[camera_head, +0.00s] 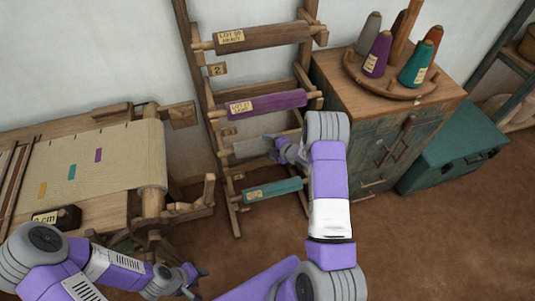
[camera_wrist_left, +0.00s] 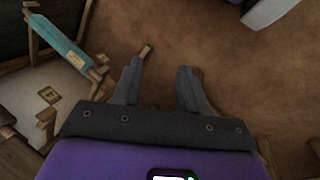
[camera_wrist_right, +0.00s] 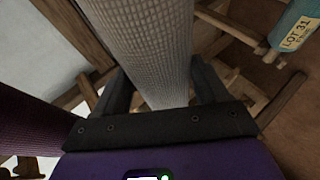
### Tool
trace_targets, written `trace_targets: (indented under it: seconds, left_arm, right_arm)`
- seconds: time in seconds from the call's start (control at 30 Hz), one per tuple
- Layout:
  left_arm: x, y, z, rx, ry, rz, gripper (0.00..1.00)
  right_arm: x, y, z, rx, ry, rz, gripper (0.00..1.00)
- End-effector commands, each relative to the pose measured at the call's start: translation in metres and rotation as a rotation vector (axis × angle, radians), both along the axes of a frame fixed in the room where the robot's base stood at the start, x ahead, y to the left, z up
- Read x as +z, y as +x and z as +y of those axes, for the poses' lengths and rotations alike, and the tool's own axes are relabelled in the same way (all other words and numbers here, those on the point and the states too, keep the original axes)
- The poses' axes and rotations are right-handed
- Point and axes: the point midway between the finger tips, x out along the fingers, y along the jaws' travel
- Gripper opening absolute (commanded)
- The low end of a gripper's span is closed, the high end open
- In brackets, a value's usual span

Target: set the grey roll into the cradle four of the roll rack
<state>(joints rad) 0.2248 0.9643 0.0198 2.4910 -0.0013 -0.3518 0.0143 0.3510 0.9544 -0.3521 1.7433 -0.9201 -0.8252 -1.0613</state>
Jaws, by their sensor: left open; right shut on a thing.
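The grey roll (camera_head: 250,147) lies across the roll rack (camera_head: 208,110), between the purple roll above and the teal roll below. My right gripper (camera_head: 284,150) is shut on it near its right end. In the right wrist view the pale woven grey roll (camera_wrist_right: 150,45) runs between the fingers. Whether its ends rest in a cradle cannot be told. Small number tags hang on the left post; one reads 2 (camera_head: 217,69), and the lower tags (camera_head: 229,131) are too small to read. My left gripper (camera_head: 193,281) is open and empty, low in front of the rack.
The rack also holds a brown roll (camera_head: 250,37), a purple roll (camera_head: 267,103) and a teal roll (camera_head: 273,190). A loom with cream cloth (camera_head: 110,160) stands left. A cabinet (camera_head: 370,125) with yarn cones and a teal chest (camera_head: 455,150) stand right. Floor in front is clear.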

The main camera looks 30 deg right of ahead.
Motion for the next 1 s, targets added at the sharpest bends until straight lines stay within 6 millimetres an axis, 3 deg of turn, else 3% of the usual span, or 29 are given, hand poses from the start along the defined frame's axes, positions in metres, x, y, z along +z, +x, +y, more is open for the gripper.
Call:
trace_targets:
  seconds: [0.1,0.33,0.53,0.97,1.0]
  left_arm:
    - [-0.007,0.0,0.0,0.0,0.0,0.0,0.43]
    - [-0.01,0.0,0.0,0.0,0.0,0.0,0.43]
    - [-0.018,0.0,0.0,0.0,0.0,0.0,0.43]
    - [-0.022,0.0,0.0,0.0,0.0,0.0,0.43]
    - [-0.021,0.0,0.0,0.0,0.0,0.0,0.43]
  right_arm:
    - [-0.02,0.001,0.0,0.002,-0.002,-0.005,0.14]
    - [-0.035,0.002,0.0,0.001,-0.002,-0.008,0.14]
    - [-0.063,0.001,0.0,0.001,-0.002,-0.006,0.14]
    - [-0.069,0.002,0.0,0.002,-0.002,-0.008,0.14]
    - [-0.069,0.001,0.0,0.002,-0.002,-0.003,0.79]
